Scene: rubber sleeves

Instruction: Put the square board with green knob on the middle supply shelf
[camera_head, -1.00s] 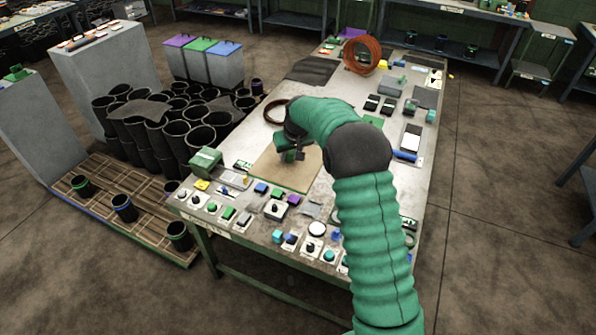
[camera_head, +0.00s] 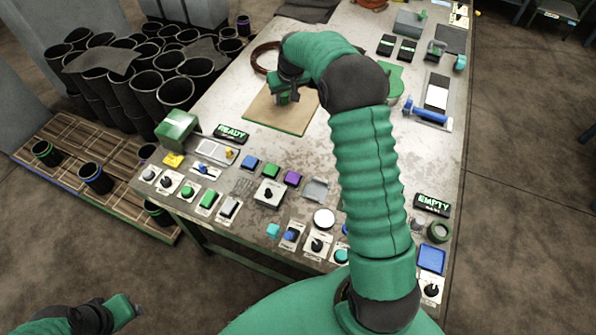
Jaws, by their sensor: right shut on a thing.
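The square board (camera_head: 262,115) is a flat tan panel with a thin green edge, on the worktable in the camera_head view. Its green knob (camera_head: 285,99) stands near the middle of the panel and is partly hidden by my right gripper (camera_head: 283,93). My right gripper is shut on the knob from above. Whether the board is lifted off the tabletop is hard to tell. My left gripper (camera_head: 122,309) shows at the bottom left corner, away from the table; its fingers are not clear. The middle supply shelf cannot be made out.
The worktable (camera_head: 225,130) carries several switches and buttons along its front edge. A dark ring (camera_head: 262,58) lies behind the board. Black sleeves (camera_head: 140,85) crowd the floor at left, beside a slatted pallet (camera_head: 75,205). Bare floor (camera_head: 530,200) is at right.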

